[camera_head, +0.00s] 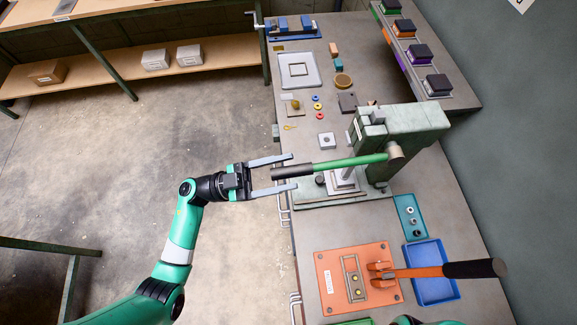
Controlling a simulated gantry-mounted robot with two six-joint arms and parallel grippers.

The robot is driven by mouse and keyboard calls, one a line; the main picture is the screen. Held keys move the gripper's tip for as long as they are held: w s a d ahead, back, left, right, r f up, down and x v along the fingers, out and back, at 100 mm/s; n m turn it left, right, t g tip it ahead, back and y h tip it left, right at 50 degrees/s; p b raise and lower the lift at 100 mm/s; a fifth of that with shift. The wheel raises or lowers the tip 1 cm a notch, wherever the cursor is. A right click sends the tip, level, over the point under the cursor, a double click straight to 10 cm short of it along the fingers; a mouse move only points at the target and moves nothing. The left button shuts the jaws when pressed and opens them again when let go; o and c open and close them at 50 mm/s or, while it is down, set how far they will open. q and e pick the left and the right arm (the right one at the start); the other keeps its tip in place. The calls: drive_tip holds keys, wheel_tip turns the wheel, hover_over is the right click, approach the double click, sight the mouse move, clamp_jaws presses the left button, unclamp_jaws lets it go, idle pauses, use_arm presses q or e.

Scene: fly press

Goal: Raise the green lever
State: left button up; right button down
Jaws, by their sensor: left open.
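The green lever (350,161) extends left from the pale green fly press (405,130) on the workbench. It has a dark grip (292,172) at its left end and looks nearly level. My left gripper (292,171) is open, with its two grey fingers pointing right, one on each side of the dark grip in the picture. I cannot tell whether a finger touches the grip. At the bottom edge a small piece of green and black shows, possibly my right arm; no right gripper can be made out.
An orange plate (322,283) with an orange lever and black handle (474,269) sits nearer on the bench (390,230), beside a blue tray (447,288). A blue vise (293,27) and several small parts lie farther back. Open floor (120,150) is at the left.

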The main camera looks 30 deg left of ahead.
use_arm(q)
drive_tip(key=shift+x, duration=0.8)
drive_tip(key=shift+c, duration=0.2)
clamp_jaws()
idle(0.7)
